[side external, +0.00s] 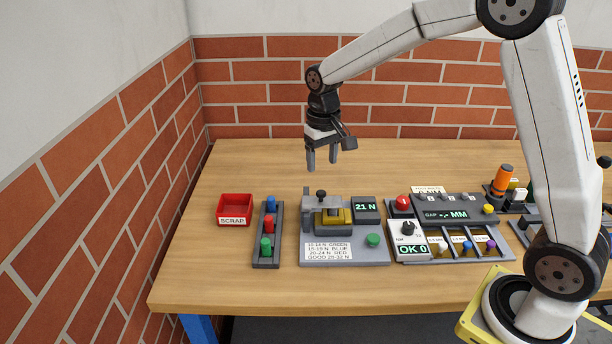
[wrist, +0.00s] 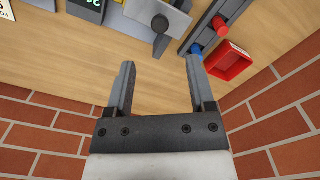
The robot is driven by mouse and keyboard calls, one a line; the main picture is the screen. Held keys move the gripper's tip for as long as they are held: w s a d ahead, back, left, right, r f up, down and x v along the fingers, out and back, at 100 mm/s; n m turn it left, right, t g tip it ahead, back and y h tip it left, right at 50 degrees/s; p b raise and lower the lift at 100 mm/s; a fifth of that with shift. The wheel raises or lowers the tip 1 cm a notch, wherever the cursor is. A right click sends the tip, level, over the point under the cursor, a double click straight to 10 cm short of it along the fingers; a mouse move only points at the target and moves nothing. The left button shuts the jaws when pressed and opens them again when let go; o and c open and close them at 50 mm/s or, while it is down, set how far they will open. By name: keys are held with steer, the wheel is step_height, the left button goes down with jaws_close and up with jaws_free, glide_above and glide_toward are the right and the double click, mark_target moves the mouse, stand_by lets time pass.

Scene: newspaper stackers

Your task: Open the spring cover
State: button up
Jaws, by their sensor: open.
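My gripper (side external: 322,164) is open and empty, pointing down in the air above and behind the force tester. In the wrist view its two fingers (wrist: 160,63) are spread with nothing between them. The tester has a grey base plate (side external: 345,257), a yellow block (side external: 334,224) and a grey-tan cover plate (side external: 313,213) with a black knob (side external: 321,195) on top. The cover appears to lie across the block; what is under it is hidden. The knob also shows in the wrist view (wrist: 160,23), ahead of the fingers and apart from them.
A display (side external: 366,206) reads 21 N, beside a green button (side external: 373,240). Left of the tester stand a rack (side external: 257,252) with blue, red and green pegs and a red SCRAP bin (side external: 234,209). A gauge station (side external: 440,210) stands right. The table behind is clear.

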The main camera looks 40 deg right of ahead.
mark_target(321, 192)
steer(key=shift+f, duration=0.1)
steer(key=shift+f, duration=3.8)
jaws_close()
